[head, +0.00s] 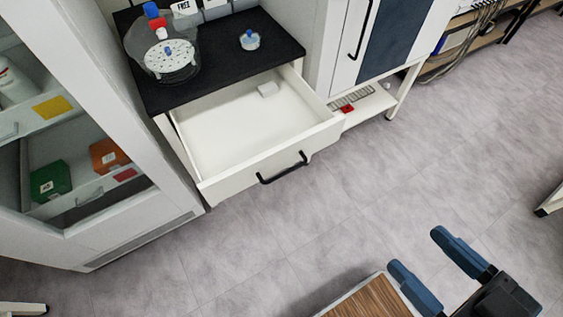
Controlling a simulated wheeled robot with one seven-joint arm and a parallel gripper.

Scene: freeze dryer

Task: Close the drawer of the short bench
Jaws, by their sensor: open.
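The short bench (222,75) has a black top and stands at the upper left of the head view. A black bar handle (282,168) is on the drawer's front panel. My gripper (434,262) is at the lower right, with its two blue fingers spread apart and nothing between them. It is well apart from the drawer, to the right of and nearer than the handle.
A clear vessel (167,55) and a small blue-capped container (249,40) stand on the bench top. A glass-fronted cabinet (85,140) is on the left. A white unit (360,40) is right of the bench. Grey floor (400,180) is clear between drawer and gripper. A wooden surface (372,300) is beside the gripper.

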